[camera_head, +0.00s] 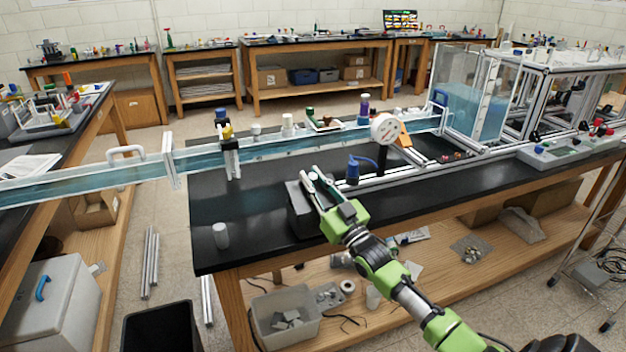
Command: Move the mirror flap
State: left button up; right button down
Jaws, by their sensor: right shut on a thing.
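My right gripper (314,178) comes in from the lower right over the black bench top. Its fingers are closed at the upper edge of a small dark box-like piece (299,211), which I take to be the mirror flap and its mount. The fingers and green gripper body hide part of it, so the flap's tilt and reflecting face cannot be made out. The piece stands near the front edge of the bench. My left gripper is not in view.
A long clear water channel (265,146) runs behind the gripper to a glass tank (470,105). A blue clamp-like device (353,170) and a round white dial (384,129) stand to the right. A small white cylinder (221,236) stands left. Bare bench (255,190) lies between.

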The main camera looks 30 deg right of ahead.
dwell(0.5)
jog(key=c, duration=1.9)
grip_release()
jog(key=shift+s+f, duration=0.1)
jog(key=v, duration=1.1)
jog(key=shift+s, duration=0.35)
jog(key=shift+f, duration=0.15)
